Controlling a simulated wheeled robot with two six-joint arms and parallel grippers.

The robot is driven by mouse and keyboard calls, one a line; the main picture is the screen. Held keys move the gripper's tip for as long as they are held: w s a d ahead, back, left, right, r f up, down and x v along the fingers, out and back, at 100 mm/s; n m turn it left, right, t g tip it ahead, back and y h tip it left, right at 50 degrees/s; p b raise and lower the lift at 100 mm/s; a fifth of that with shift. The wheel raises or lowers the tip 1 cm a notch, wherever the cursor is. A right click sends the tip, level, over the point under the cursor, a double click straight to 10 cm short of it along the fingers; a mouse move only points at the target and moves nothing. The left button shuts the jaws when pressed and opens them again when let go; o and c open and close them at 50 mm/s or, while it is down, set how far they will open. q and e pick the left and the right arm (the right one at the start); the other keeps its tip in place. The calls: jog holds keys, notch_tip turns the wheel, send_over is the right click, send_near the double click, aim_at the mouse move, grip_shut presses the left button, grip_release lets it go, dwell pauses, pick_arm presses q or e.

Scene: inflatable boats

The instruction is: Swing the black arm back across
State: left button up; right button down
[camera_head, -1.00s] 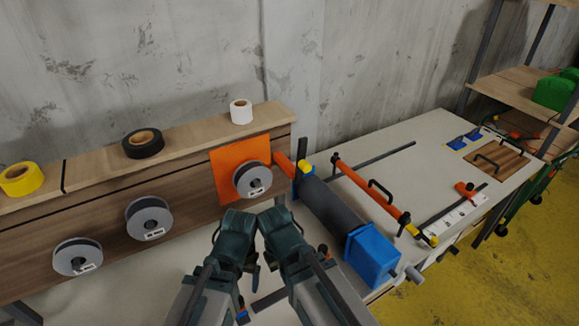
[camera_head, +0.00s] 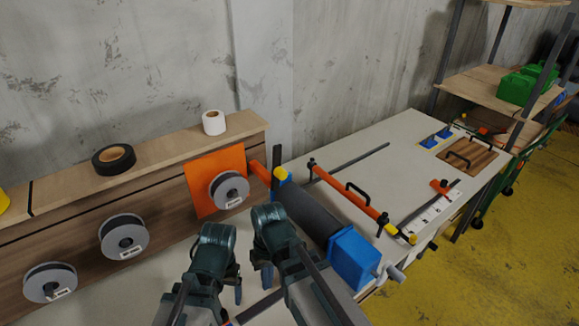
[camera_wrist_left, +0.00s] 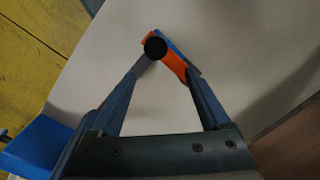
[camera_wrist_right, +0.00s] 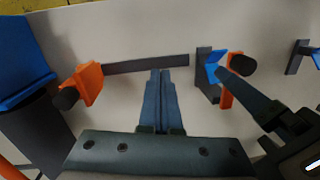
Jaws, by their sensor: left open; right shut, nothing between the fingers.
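A dark bar (camera_wrist_right: 145,64) lies flat on the pale bench in the right wrist view. My left gripper (camera_wrist_left: 167,62) is open around an orange piece (camera_wrist_left: 172,62) with a black knob and a blue part. In the head view, my left gripper (camera_head: 236,292) and right gripper (camera_head: 266,275) hang low over the bench, hiding most of the bar.
The dark roller (camera_head: 312,215) with its blue end box (camera_head: 352,255) lies right of my right gripper. Grey spools (camera_head: 123,237) hang on the wooden back board at left. Another dark arm (camera_head: 425,203) with an orange clamp lies on the far bench (camera_head: 395,150).

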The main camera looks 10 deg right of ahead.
jog(key=w+d+r+m+y, duration=0.2)
jog(key=w+r+m+y, duration=0.15)
jog(key=w+y, duration=0.35)
jog(key=m+t+y+b, duration=0.1)
jog(key=m+t+y, duration=0.3)
jog(key=t+y, duration=0.5)
send_near(279, 171)
jog(key=w+d, duration=0.4)
jog(key=d, duration=0.4)
jog(key=shift+d+f+g+y, duration=0.1)
jog(key=shift+d+g+y, duration=0.15)
jog(key=shift+g+y, duration=0.05)
jog(key=s+a+f+p+x, duration=0.1)
jog(key=s+x, duration=0.1)
jog(key=x, duration=1.1)
jog(key=shift+s+r, duration=0.35)
jog(key=shift+r, duration=0.1)
